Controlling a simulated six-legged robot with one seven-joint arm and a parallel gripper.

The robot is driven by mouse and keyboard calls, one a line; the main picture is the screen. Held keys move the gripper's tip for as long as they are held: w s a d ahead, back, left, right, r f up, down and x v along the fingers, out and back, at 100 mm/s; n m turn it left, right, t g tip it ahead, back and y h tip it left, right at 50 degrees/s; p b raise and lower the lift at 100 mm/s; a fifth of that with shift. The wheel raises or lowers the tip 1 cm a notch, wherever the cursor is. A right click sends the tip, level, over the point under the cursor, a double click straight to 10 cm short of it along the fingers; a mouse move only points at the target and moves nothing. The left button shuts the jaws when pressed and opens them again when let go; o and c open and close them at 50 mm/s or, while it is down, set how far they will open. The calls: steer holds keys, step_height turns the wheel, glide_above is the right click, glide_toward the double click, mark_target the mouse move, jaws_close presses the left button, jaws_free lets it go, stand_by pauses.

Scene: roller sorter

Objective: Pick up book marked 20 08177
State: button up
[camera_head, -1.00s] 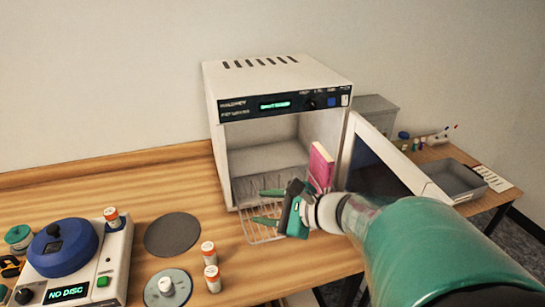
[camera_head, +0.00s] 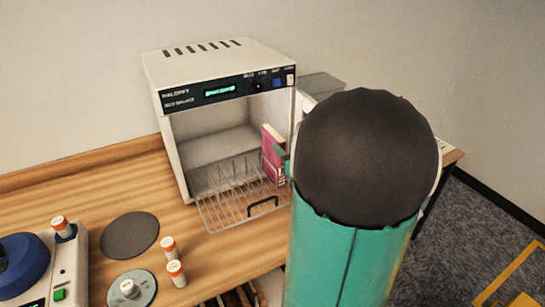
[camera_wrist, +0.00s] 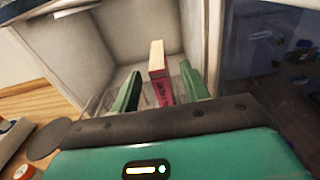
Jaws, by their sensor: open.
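A pink-red book (camera_head: 273,153) with pale page edges stands upright on the wire rack (camera_head: 213,214) at the right side of the open white cabinet (camera_head: 218,62). Its marking is too small to read. In the wrist view the book (camera_wrist: 157,75) stands between the two green fingers of my gripper (camera_wrist: 158,92). The fingers are open, one on each side of the book, with a gap at the left finger. Whether the right finger touches the book I cannot tell. In the head view my arm hides most of the gripper; only a green bit shows beside the book.
White bottles with orange caps (camera_head: 176,273) stand on the wooden bench at the front left, near a dark grey disc (camera_head: 129,235). A device with a blue lid (camera_head: 20,258) is at the far left.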

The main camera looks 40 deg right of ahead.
mark_target(277, 136)
steer(key=x, duration=0.5)
steer(key=shift+w, duration=0.4)
jaws_close()
